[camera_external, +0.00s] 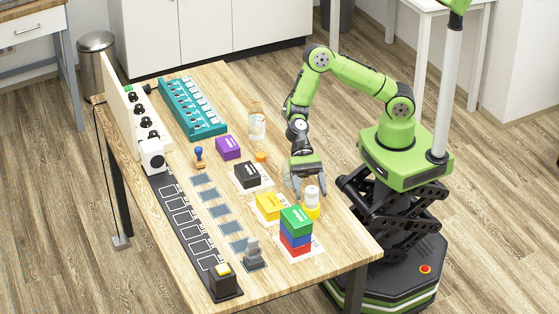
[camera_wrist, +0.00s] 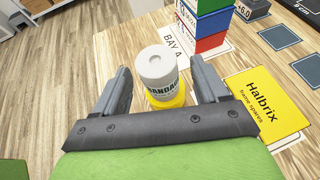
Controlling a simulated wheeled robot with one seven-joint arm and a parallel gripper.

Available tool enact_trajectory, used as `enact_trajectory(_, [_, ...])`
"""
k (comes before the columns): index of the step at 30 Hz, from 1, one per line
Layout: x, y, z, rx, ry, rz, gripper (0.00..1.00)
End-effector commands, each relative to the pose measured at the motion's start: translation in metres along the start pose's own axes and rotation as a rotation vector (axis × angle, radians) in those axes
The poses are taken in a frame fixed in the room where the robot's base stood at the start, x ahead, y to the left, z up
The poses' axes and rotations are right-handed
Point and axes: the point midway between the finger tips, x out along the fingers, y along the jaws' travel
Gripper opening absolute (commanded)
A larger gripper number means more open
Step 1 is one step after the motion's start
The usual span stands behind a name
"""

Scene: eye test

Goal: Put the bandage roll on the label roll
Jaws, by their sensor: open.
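The bandage roll (camera_external: 311,196) is a white upright cylinder with dark lettering, also in the wrist view (camera_wrist: 157,66). It stands on a low yellow round thing (camera_external: 311,212), apparently the label roll, whose front shows below it in the wrist view (camera_wrist: 168,102). No writing on the yellow piece can be read, and the bandage roll covers most of its top. My gripper (camera_external: 309,187) is open, pointing down at the table's right side. In the wrist view its fingers (camera_wrist: 160,66) are on either side of the bandage roll, with visible gaps.
A green, blue and red box stack (camera_external: 295,232) stands close in front, and a yellow box (camera_external: 268,207) lies to the left. Black (camera_external: 246,175) and purple (camera_external: 228,148) boxes, a clear bottle (camera_external: 257,126) and an orange cap (camera_external: 261,157) are farther back. The table's near right corner is bare.

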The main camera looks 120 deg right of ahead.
Motion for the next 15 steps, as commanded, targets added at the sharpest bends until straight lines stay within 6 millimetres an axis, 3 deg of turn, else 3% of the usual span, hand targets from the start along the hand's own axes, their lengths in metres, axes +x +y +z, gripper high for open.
enact_trajectory(1, [-0.018,-0.001,0.004,0.004,0.001,-0.006,0.73])
enact_trajectory(6, [-0.059,-0.001,0.004,0.002,0.001,-0.004,0.73])
enact_trajectory(10, [-0.076,0.0,0.003,0.001,0.0,-0.001,0.73])
enact_trajectory(15, [-0.08,0.0,0.001,0.001,0.0,0.001,0.73])
